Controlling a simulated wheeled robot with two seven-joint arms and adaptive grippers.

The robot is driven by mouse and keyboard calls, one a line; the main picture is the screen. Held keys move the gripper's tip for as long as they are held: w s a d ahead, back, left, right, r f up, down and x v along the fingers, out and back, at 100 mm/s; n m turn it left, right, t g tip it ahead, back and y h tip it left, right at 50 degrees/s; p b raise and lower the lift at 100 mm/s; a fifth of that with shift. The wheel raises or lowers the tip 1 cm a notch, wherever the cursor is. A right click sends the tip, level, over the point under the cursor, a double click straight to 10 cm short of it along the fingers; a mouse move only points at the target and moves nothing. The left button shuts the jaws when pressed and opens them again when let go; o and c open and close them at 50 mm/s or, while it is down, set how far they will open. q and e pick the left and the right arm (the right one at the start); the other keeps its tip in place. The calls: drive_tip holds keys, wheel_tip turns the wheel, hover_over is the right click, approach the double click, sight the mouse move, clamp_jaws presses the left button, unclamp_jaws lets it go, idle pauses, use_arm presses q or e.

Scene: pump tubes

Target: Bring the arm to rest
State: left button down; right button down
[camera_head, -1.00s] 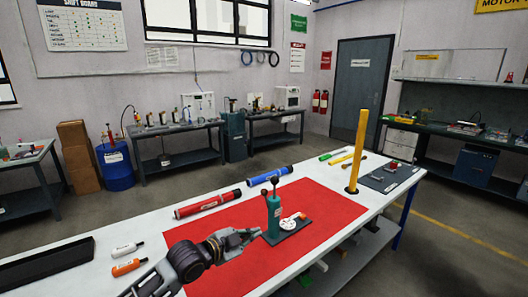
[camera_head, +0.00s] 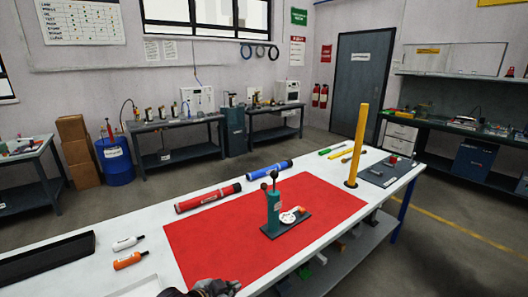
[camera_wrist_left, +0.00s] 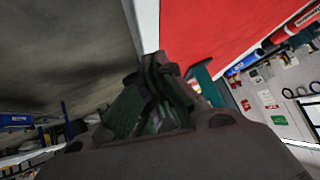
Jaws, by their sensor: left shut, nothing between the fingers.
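My left gripper (camera_head: 216,288) is at the bottom edge of the head view, over the front edge of the red mat (camera_head: 330,198). It is shut and empty, and also fills the lower middle of the left wrist view (camera_wrist_left: 155,75). It is apart from the teal pump (camera_head: 273,208), which stands upright on its dark base plate on the mat. A white and orange round piece (camera_head: 291,215) lies on that base. My right gripper is not in view.
A red tube (camera_head: 208,198) and a blue tube (camera_head: 269,170) lie behind the mat. A yellow post (camera_head: 357,145) stands at the right. A white and an orange bottle (camera_head: 130,261) and a black tray (camera_head: 45,259) are at the left. The mat's right part is clear.

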use_arm(q)
drive_tip(key=s+a+f+n+g+y, duration=0.2)
drive_tip(key=s+a+f+n, duration=0.3)
drive_tip(key=s, duration=0.4)
drive_tip(key=s+a+f+n+g+y, duration=0.2)
drive_tip(key=s+a+f+g+y, duration=0.1)
drive_tip(key=s+a, duration=0.5)
wheel_tip(320, 180, down, 34)
drive_tip(key=s+a+g, duration=0.1)
drive_tip(key=s+a, duration=0.1)
drive_tip(key=s+a+f, duration=0.4)
drive_tip(key=s+f, duration=0.5)
drive_tip(key=s, duration=0.1)
drive_tip(key=s+a+f+g, duration=0.1)
drive_tip(key=s+a+f, duration=0.2)
drive_tip(key=s+f, duration=0.6)
drive_tip(key=shift+s+a+f, duration=0.35)
drive_tip(key=shift+s+a, duration=0.05)
drive_tip(key=shift+s, duration=0.45)
